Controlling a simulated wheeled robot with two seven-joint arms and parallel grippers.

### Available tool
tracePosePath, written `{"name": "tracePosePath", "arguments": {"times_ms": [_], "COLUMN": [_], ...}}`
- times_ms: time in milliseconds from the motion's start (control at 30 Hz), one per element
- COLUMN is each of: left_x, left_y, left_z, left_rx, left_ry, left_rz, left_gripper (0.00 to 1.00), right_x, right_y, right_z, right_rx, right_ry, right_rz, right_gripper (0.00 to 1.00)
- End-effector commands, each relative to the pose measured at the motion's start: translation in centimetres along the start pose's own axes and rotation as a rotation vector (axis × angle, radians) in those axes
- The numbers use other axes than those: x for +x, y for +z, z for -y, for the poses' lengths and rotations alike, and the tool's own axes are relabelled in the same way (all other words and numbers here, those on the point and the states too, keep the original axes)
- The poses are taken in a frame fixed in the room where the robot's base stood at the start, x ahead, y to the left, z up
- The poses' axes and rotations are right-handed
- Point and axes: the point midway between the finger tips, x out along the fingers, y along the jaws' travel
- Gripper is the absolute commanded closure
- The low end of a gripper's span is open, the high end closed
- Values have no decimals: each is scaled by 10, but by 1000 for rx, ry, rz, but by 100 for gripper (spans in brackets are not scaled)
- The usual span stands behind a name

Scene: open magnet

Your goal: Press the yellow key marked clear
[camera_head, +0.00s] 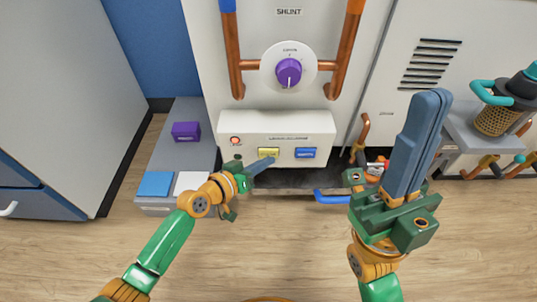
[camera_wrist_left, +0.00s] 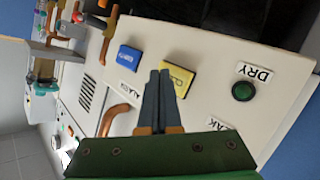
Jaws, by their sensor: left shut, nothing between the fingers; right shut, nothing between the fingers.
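The yellow key (camera_head: 268,152) is on the white panel under the purple dial, left of a blue key (camera_head: 305,153). In the left wrist view the yellow key (camera_wrist_left: 181,80) has dark lettering too small to read surely. My left gripper (camera_head: 270,162) is shut and empty, with its tips just below the yellow key in the head view. In the left wrist view the fingertips (camera_wrist_left: 160,73) overlap the key's edge; I cannot tell whether they touch it. My right gripper (camera_head: 432,97) is shut and empty, raised to the right of the panel.
A purple dial (camera_head: 288,72) sits between copper pipes above the panel. A round orange lamp (camera_head: 235,141) is left of the keys. A grey bench (camera_head: 185,155) with a purple box (camera_head: 186,131) stands at left. A blue-handled lever (camera_head: 331,198) lies below right.

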Motion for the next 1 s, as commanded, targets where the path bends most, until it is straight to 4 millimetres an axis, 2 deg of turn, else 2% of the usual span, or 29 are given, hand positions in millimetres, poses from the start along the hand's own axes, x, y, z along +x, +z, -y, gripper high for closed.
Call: {"name": "tracePosePath", "arguments": {"times_ms": [1000], "left_x": [6], "left_y": [-4], "left_z": [4], "left_rx": [0], "left_ry": [1], "left_rz": [0], "left_gripper": [100], "right_x": [-6], "right_y": [1], "right_z": [0], "right_rx": [0], "right_ry": [0], "right_rz": [-2], "right_gripper": [100]}}
